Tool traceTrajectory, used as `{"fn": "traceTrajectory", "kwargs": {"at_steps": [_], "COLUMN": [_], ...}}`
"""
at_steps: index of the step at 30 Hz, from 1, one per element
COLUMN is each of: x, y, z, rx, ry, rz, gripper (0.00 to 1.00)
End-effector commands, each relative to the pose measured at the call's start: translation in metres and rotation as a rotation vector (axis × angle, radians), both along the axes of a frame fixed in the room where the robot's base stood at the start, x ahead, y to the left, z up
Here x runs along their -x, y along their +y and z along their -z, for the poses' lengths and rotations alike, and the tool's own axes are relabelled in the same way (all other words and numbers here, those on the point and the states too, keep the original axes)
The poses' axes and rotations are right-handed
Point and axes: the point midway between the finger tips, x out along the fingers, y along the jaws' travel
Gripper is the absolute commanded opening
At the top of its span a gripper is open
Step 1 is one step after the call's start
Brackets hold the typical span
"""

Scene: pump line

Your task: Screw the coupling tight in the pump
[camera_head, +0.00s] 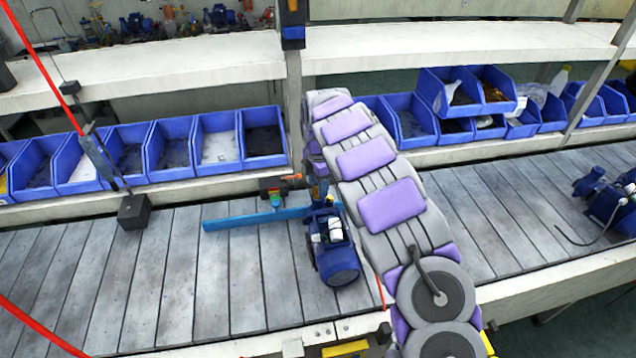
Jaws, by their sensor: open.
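A blue pump (333,245) with white parts on its top stands on the slatted conveyor, left of my arm. My arm reaches up past it and bends down at its far end. My gripper (318,182) is only partly seen just behind the pump's far end; its fingers are small and mostly covered. It is open. I cannot make out the coupling, nor whether the gripper touches the pump.
A flat blue bar (255,218) lies across the conveyor (200,270) left of the pump. A dark block (133,210) hangs at the left. Blue bins (170,146) line the back. Another blue pump (607,198) stands at the far right. The conveyor's left part is mostly free.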

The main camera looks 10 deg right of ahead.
Motion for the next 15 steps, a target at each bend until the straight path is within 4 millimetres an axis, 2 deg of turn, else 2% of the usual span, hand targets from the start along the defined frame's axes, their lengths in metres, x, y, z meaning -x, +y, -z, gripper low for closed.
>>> {"fn": "traceTrajectory", "kwargs": {"at_steps": [3, 11, 15], "x": [0.0000, -0.0001, 0.0001], "y": [0.0001, 0.0001, 0.0002], "z": [-0.0002, 0.0000, -0.0003], "rx": [0.000, 0.000, 0.000], "ry": [0.000, 0.000, 0.000], "rz": [-0.053, -0.059, -0.151], "gripper": [0.50, 0.50, 0.50]}}
